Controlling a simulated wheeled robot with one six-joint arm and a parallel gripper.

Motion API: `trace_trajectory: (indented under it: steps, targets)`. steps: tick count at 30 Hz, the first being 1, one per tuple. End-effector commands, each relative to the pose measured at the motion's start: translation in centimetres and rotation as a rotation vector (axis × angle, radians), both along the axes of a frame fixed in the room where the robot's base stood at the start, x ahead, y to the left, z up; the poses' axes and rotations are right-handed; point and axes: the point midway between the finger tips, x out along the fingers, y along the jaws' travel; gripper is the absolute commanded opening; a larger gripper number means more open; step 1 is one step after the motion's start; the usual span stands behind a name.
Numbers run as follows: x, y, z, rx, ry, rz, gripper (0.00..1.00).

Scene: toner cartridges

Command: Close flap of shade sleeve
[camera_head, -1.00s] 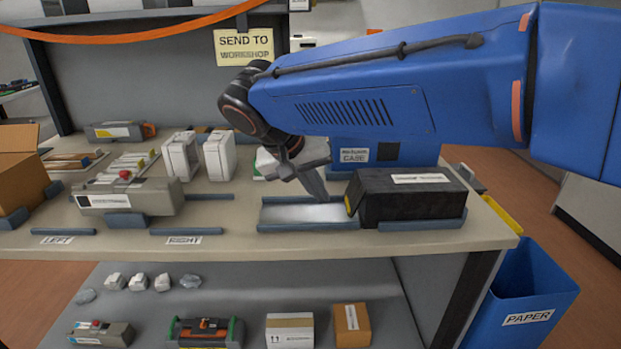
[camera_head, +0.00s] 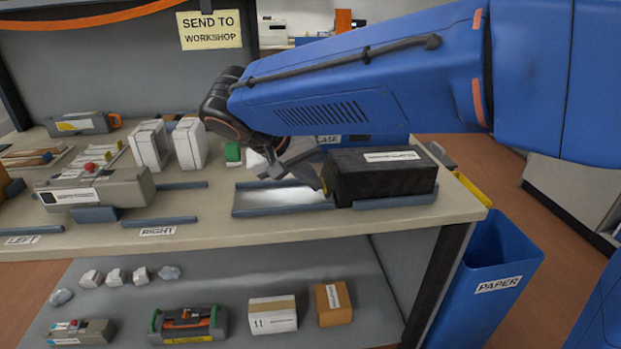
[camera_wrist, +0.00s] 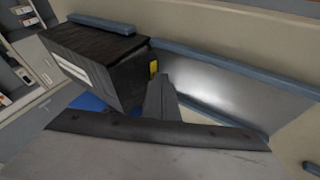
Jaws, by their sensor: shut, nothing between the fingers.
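The black shade sleeve (camera_head: 380,180), a long box with a white label on top, lies in a holder at the right end of the bench. It also shows in the wrist view (camera_wrist: 100,62), with a yellow patch (camera_wrist: 153,68) at its end beside my finger. In the wrist view the shut fingers (camera_wrist: 161,92) stand close beside that end. I cannot tell whether they touch it. The flap's position cannot be made out, as my gripper partly covers that end.
A shiny metal plate (camera_head: 275,198) between blue-grey rails lies left of the sleeve. A grey cartridge (camera_head: 95,192) and white blocks (camera_head: 150,144) stand further left. A blue paper bin (camera_head: 490,270) stands beyond the bench's right edge. Several items sit on the lower shelf (camera_head: 240,290).

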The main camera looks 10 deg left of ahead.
Motion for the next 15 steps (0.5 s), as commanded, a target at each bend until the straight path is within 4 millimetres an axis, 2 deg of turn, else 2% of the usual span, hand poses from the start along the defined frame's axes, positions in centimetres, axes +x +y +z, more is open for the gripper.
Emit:
trace_trajectory:
  steps: [1,6,15]
  targets:
    - [-0.02,-0.14,-0.66,-0.06,-0.01,0.001,0.0]
    - [0.19,-0.83,-1.17,-0.238,-0.06,0.001,0.0]
    - [0.28,-1.09,-1.03,-0.345,-0.097,-0.002,0.0]
